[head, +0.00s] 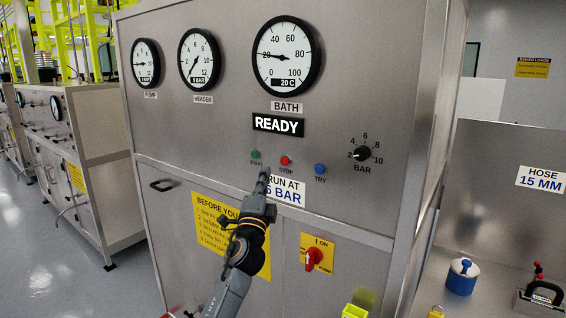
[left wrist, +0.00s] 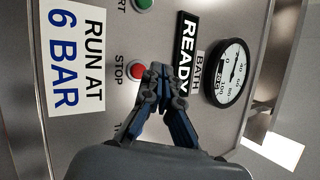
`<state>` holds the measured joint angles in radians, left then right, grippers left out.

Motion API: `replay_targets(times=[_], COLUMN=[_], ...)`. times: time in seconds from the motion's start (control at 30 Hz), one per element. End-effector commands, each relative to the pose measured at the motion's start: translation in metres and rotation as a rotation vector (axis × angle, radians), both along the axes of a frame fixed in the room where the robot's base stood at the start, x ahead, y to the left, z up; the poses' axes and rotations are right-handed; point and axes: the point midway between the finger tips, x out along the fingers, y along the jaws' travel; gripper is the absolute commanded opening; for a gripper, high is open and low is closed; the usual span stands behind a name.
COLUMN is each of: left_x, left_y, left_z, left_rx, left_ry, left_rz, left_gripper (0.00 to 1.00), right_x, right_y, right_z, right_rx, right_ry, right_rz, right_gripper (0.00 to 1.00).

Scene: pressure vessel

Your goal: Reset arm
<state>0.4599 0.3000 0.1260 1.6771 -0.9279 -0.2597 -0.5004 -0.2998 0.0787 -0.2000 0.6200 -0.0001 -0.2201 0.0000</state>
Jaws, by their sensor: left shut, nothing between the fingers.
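My left gripper (head: 264,173) is shut and empty in front of the cabinet panel, just below the green start button (head: 255,154) and the red stop button (head: 285,160). In the left wrist view the closed fingertips of my left gripper (left wrist: 160,72) appear beside the red stop button (left wrist: 138,71); I cannot tell whether they touch the panel. The arm rises from the bottom of the head view and partly covers the "RUN AT 6 BAR" label (head: 286,192) and a yellow instruction sheet (head: 209,218). The right gripper is not in view.
The cabinet has a "READY" display (head: 278,124), a blue try button (head: 320,169), a bar knob (head: 363,153), and a red rotary switch (head: 313,258). A blue container (head: 462,278) stands on the bench at right. Grey floor (head: 60,270) is open at left.

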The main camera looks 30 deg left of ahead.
Motion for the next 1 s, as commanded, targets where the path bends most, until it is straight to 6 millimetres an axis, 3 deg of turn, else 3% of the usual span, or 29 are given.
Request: replay_targets(times=[0.47, 0.57, 0.67, 0.77, 0.87, 1.0], left_x=[0.0, 0.005, 0.014, 0.024, 0.027, 0.015], left_y=[0.0, -0.001, -0.005, -0.012, -0.022, -0.038], left_z=[-0.001, -0.015, -0.058, -0.125, -0.203, -0.309], left_rx=[0.0, -0.018, -0.072, -0.163, -0.273, -0.43], left_ry=[0.001, 0.023, 0.085, 0.181, 0.289, 0.432], left_rz=[0.0, -0.011, -0.042, -0.084, -0.123, -0.156], left_gripper=[0.0, 0.0, 0.0, 0.0, 0.0, 0.0], right_x=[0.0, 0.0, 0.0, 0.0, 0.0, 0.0], right_y=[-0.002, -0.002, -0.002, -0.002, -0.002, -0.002], right_z=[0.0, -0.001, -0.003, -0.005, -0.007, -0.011], right_rx=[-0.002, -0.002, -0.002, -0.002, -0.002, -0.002], right_ry=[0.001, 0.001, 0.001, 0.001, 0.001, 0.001], right_rz=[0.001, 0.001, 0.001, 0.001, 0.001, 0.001], right_gripper=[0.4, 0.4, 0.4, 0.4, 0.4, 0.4])
